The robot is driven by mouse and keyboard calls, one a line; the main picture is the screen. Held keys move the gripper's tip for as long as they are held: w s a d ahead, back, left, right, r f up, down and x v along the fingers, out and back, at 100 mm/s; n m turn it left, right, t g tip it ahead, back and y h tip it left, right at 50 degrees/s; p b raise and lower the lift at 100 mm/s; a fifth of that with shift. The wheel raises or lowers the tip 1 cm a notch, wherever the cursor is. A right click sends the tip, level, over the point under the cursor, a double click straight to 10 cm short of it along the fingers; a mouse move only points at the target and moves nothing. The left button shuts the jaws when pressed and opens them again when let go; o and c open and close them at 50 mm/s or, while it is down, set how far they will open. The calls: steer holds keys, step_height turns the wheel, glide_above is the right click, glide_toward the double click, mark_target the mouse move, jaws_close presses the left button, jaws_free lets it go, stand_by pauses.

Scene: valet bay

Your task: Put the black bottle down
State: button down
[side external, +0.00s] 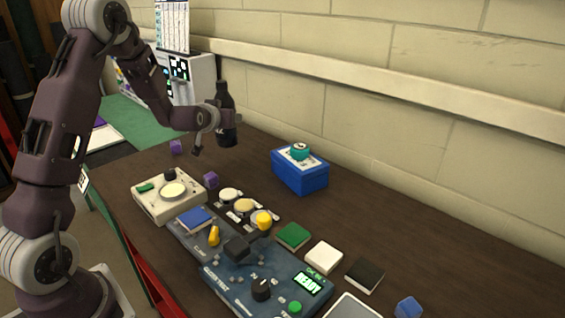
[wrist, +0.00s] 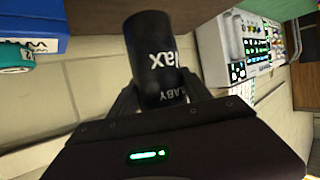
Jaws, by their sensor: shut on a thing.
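The black bottle (side external: 226,128) is upright at the far end of the dark table in the side view, with its neck pointing up. My gripper (side external: 212,122) reaches it from the left and is shut on its body. In the wrist view the bottle (wrist: 158,62) shows pale lettering and sits between my fingers (wrist: 160,98). The bottle's base appears close to or a little above the table top; I cannot tell whether it touches.
A blue box (side external: 299,172) with a teal round item (side external: 299,151) stands to the right near the wall. Table along the wall (side external: 420,240) is clear.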

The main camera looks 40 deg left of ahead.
mark_target(224, 98)
steer(key=r, duration=0.5)
steer(key=shift+w+d+r, duration=0.25)
steer(key=shift+d+r, duration=0.1)
steer(key=shift+d, duration=0.05)
steer(key=w+d+m+t+h, duration=0.1)
steer(key=w+d+m+h, duration=0.3)
steer(key=d, duration=0.8)
steer(key=w+d+m+t+h, duration=0.1)
steer(key=w+d+m+h, duration=0.15)
steer(key=w+d, duration=0.7)
steer(key=s+d+m+h, duration=0.3)
steer(key=d, duration=1.2)
steer(key=s+d+m+h, duration=0.2)
steer(key=s+d+h, duration=0.15)
steer(key=d, duration=1.15)
steer(key=f, duration=1.5)
steer(key=shift+w+a+f, duration=0.1)
steer(key=shift+w, duration=0.2)
steer(key=shift+f, duration=0.15)
